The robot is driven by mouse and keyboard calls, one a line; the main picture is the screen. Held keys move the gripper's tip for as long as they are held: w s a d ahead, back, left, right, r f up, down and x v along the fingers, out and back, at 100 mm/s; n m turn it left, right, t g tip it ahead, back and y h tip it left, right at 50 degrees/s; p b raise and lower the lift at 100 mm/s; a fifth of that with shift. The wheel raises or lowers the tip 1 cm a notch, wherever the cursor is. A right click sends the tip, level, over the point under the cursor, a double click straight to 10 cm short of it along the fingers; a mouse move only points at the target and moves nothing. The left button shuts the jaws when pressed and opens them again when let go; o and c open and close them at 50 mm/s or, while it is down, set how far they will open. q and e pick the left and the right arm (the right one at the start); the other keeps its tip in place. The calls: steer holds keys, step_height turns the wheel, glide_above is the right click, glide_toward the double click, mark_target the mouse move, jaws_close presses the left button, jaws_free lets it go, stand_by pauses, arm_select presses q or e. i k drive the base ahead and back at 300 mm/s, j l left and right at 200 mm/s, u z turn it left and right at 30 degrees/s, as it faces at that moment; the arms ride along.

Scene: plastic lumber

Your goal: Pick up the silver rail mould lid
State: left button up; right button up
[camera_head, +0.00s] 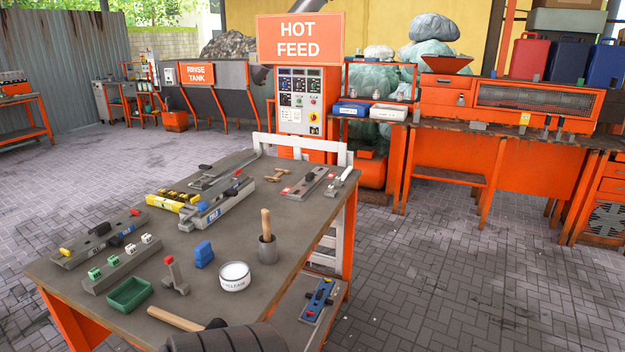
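A long flat silver bar (229,167), which looks like the rail mould lid, lies at the back of the grey work table (285,240). A long grey mould body (217,205) with a blue label and a red-tipped handle lies just in front of it. A yellow-and-black holder (172,200) sits against its left end. Whether the bar touches the mould body, I cannot tell.
Nearer stand a white tub (235,276), a metal cup with a wooden-handled tool (267,247), a blue block (203,254), a green tray (129,294) and a red-knobbed clamp (174,276). A mallet handle (175,318) lies at the front edge. Toggle fixtures (304,187) lie back right.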

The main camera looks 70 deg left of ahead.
mark_target(310, 178)
steer(key=i+j+u, duration=0.15)
steer(key=i+u, duration=0.75)
steer(key=i+l+u, duration=0.2)
steer(key=i+u, duration=0.25)
steer(key=i, duration=0.1)
